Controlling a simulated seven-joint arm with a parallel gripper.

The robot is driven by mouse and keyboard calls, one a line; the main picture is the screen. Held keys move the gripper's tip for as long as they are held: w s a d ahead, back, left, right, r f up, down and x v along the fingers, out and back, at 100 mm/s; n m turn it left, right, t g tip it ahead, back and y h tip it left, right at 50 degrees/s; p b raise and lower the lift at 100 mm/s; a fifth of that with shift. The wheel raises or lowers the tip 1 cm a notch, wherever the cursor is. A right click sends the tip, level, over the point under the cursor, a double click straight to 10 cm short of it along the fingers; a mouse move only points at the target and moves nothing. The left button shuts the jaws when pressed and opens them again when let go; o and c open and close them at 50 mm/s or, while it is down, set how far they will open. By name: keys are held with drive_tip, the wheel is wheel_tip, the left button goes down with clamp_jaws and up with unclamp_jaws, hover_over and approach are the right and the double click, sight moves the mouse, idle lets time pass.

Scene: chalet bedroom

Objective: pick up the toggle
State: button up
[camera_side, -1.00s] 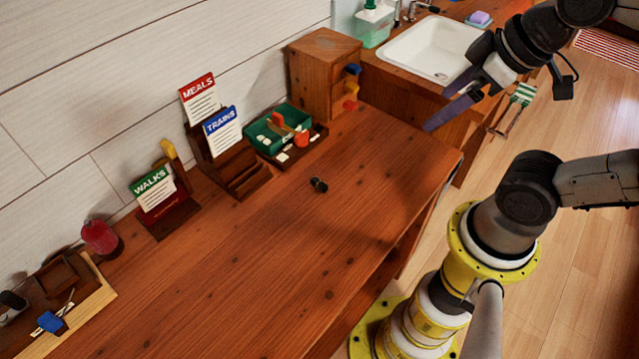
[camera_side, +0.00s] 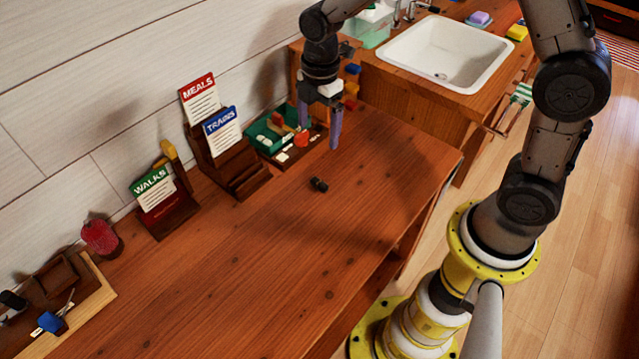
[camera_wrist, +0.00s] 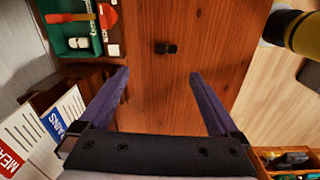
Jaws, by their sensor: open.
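The toggle (camera_side: 319,184) is a small dark piece lying on the wooden desk top. It also shows in the wrist view (camera_wrist: 166,48), near the top middle, beyond my fingertips. My gripper (camera_side: 320,138) points down above the desk, behind the toggle in the side view and apart from it. Its two purple fingers are spread wide with nothing between them. In the wrist view my gripper (camera_wrist: 160,74) frames bare wood.
A green tray (camera_side: 262,140) with small items sits close to my gripper. Card holders (camera_side: 238,178) and a wooden drawer box (camera_side: 322,45) stand along the wall. A white sink (camera_side: 472,50) is at the back. The desk's front is clear.

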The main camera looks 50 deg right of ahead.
sight(319, 182)
drive_tip(key=f, duration=1)
drive_tip(key=s+f, duration=0.1)
drive_tip(key=f, duration=0.4)
drive_tip(key=shift+a+f, duration=0.1)
drive_tip(key=shift+a, duration=0.2)
drive_tip(key=c, duration=1.4)
